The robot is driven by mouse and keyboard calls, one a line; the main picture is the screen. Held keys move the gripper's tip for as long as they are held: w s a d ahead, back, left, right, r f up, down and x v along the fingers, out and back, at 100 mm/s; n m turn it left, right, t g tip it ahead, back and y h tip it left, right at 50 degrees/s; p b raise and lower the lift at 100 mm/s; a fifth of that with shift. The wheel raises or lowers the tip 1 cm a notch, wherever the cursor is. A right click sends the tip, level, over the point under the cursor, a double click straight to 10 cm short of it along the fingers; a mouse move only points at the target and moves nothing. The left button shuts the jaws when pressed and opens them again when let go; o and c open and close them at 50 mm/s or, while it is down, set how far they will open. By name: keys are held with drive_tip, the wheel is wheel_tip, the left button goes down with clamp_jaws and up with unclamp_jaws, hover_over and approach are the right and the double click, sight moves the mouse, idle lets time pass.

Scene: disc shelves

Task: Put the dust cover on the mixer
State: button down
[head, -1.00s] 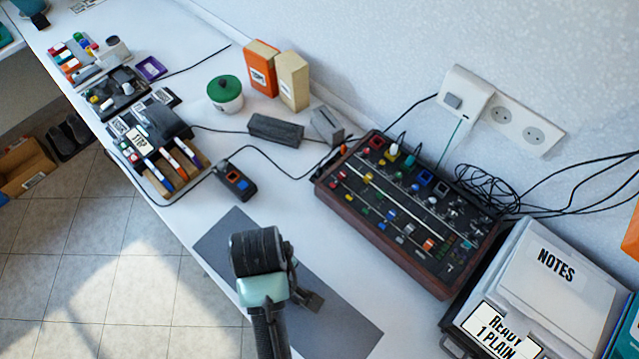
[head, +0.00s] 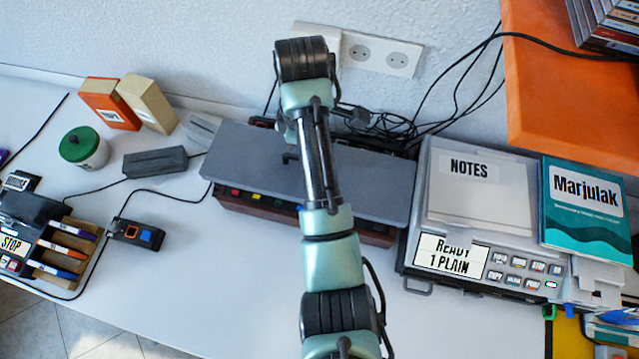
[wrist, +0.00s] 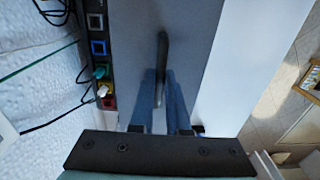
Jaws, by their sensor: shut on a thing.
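The dust cover (head: 375,185) is a flat grey panel with a dark handle on top. It lies over most of the mixer (head: 262,205), a dark brown box with coloured knobs. A strip of knobs and the front side still show below the cover's near edge. In the wrist view, the mixer's back edge (wrist: 97,48) shows at the left, beside the cover (wrist: 205,50). My gripper (wrist: 161,85) is shut on the cover's handle (wrist: 162,50). My arm hides the middle of the cover in the head view. I cannot tell whether the cover touches the mixer or hangs just above it.
A grey device with a notes sheet (head: 480,190) stands close to the mixer's right. Cables (head: 395,130) and a wall socket (head: 380,55) are behind. An orange shelf (head: 560,110) juts in at upper right. A grey box (head: 155,162) is at left. The front table is clear.

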wheel_tip(320, 180, down, 9)
drive_tip(key=shift+f, duration=0.15)
drive_tip(key=shift+f, duration=0.15)
drive_tip(key=c, duration=0.9)
unclamp_jaws()
wheel_tip(320, 180, up, 11)
drive_tip(key=shift+r+p, duration=0.1)
drive_tip(key=shift+p, duration=0.35)
drive_tip(key=shift+r+p, duration=0.6)
